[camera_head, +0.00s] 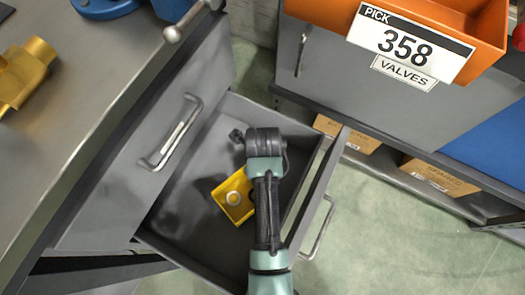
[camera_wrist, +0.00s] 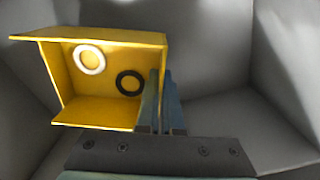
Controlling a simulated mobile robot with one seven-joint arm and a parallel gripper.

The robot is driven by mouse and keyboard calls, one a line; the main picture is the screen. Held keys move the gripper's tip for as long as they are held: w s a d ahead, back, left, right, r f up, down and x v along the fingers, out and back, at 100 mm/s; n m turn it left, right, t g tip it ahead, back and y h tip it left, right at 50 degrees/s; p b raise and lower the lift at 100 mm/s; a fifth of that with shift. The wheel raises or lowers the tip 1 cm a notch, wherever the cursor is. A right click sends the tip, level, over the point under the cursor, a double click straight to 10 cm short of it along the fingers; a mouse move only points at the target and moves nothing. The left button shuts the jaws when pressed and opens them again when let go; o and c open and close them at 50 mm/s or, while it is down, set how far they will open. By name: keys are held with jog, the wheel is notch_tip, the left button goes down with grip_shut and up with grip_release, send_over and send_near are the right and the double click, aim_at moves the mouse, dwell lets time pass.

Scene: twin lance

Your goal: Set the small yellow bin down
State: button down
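The small yellow bin (camera_head: 233,198) is inside the open grey drawer (camera_head: 185,215), under my arm's wrist in the head view. In the wrist view, the bin (camera_wrist: 105,57) fills the left half, with a white ring (camera_wrist: 90,66) and a black ring (camera_wrist: 118,83) inside it. My gripper (camera_wrist: 162,80) is at the bin's right wall, its two fingers close together with the wall's edge between them. It looks shut on that wall. In the head view my wrist hides the fingertips. I cannot tell whether the bin touches the drawer floor.
A grey worktop (camera_head: 80,90) with a brass fitting (camera_head: 22,72) is at left. An orange bin (camera_head: 420,30) labelled 358 VALVES stands at upper right, above cardboard boxes (camera_head: 440,177).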

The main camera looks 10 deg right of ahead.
notch_tip(320, 180, down, 3)
jog(key=shift+f+b, duration=0.2)
jog(key=shift+b, duration=0.4)
jog(key=shift+r, duration=0.1)
jog(key=c, duration=1.1)
grip_release()
notch_tip(320, 180, up, 12)
jog(key=p, duration=0.5)
jog(key=shift+p, duration=0.35)
